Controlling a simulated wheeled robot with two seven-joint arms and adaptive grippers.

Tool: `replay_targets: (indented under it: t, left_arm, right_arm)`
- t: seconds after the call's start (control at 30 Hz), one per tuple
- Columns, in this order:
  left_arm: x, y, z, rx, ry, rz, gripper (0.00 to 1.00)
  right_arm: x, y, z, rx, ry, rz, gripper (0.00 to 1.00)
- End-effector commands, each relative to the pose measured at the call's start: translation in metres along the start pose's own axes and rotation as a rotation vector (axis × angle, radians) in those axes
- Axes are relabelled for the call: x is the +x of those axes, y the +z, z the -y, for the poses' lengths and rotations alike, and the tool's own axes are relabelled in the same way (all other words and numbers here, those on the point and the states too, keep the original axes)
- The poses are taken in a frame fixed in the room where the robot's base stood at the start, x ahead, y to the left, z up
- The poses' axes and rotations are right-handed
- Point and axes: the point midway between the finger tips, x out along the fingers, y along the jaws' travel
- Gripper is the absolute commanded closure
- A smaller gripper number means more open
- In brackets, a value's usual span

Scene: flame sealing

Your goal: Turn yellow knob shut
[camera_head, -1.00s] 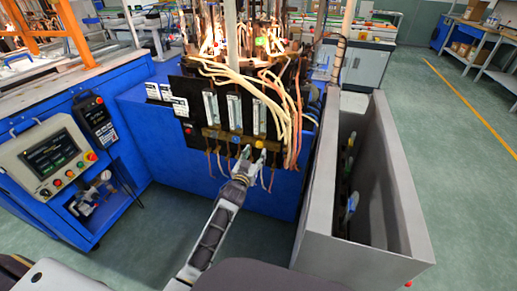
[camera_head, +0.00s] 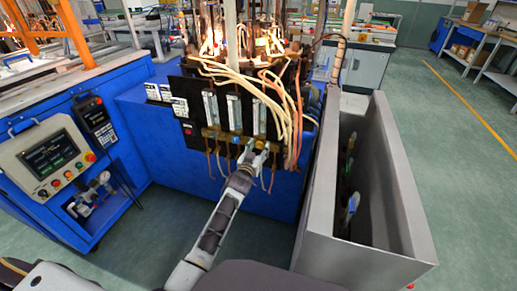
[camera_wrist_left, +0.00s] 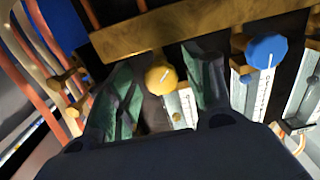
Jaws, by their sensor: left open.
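The yellow knob (camera_wrist_left: 160,78) shows in the left wrist view, below a brass bar (camera_wrist_left: 180,28). My left gripper (camera_wrist_left: 162,72) is open, with one green-padded finger on each side of the knob. A gap shows between the knob and both fingers, so it is not clamped. In the head view my left gripper (camera_head: 253,148) is at the lower edge of the flow-meter panel (camera_head: 200,137), and its fingers largely hide the yellow knob. A blue knob (camera_wrist_left: 266,50) is right of the gripper in the wrist view. My right gripper is not in view.
Hoses (camera_head: 283,110) hang close to the right of the gripper. Copper tubes (camera_head: 208,168) run below the panel. A grey open-topped bin (camera_head: 330,185) stands to the right, and a blue control cabinet (camera_head: 115,175) to the left. Flames (camera_head: 212,40) burn above the panel.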

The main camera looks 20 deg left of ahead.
Motion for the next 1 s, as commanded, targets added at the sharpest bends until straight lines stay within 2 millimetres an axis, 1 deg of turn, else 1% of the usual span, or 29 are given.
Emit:
replay_targets:
  t: [0.1, 0.4, 0.47, 0.8, 1.0]
  left_arm:
    - [0.000, 0.000, 0.000, 0.000, 0.000, 0.000, 0.48]
    - [0.000, 0.000, 0.000, 0.000, 0.000, 0.000, 0.86]
    - [0.000, 0.000, 0.000, 0.000, 0.000, 0.000, 0.93]
    - [0.000, 0.000, 0.000, 0.035, 0.000, 0.000, 0.93]
    - [0.000, -0.001, 0.000, 0.119, -0.001, 0.001, 0.93]
  right_arm:
    - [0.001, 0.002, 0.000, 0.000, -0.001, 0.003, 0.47]
    - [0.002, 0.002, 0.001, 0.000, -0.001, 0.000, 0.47]
    - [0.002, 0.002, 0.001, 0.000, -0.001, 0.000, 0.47]
    - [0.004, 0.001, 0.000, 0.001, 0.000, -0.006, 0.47]
    - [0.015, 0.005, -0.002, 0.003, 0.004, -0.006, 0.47]
